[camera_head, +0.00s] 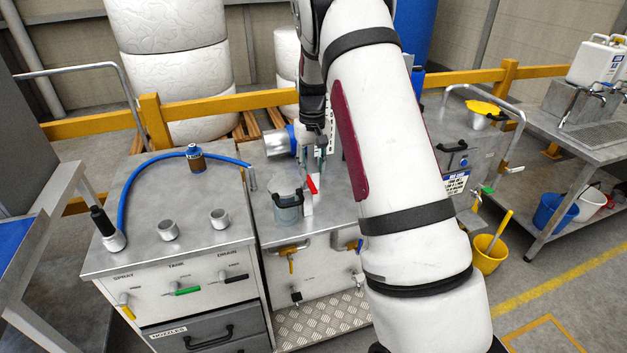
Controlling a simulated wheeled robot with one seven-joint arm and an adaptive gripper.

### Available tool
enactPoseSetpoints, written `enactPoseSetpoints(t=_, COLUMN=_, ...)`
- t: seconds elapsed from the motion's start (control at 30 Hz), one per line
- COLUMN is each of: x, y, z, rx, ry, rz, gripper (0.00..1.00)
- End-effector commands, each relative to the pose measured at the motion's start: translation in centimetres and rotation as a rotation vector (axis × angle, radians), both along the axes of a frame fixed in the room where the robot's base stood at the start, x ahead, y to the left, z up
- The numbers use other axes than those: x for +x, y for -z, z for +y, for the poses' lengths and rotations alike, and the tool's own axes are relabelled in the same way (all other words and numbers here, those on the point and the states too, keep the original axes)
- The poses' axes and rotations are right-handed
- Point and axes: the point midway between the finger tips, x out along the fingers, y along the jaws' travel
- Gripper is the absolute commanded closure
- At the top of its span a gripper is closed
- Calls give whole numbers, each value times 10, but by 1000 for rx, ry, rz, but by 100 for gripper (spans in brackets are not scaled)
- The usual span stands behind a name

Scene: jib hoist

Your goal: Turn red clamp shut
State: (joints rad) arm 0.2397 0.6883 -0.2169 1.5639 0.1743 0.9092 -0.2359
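The red clamp (313,184) is a small red lever above a white upright part, on the steel bench top in the middle of the view. My gripper (315,160) points down just above and behind the red clamp. The fingertips are small and partly hidden here, so I cannot tell if they touch the clamp or how far apart they are. My arm covers the bench just to the right.
A silver cylinder (279,143) lies behind. A blue hose (135,180) curves over the left cabinet. A yellow rail (220,104) runs behind the benches.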

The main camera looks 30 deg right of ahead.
Motion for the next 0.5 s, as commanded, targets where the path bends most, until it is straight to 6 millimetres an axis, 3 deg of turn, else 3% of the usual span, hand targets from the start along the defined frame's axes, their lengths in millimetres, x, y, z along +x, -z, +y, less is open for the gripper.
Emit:
enactPoseSetpoints(t=0.2, x=-1, y=35, z=0, rx=0, ry=0, rz=2, gripper=65)
enactPoseSetpoints(t=0.5, x=0, y=51, z=0, rx=0, ry=0, rz=-1, gripper=65)
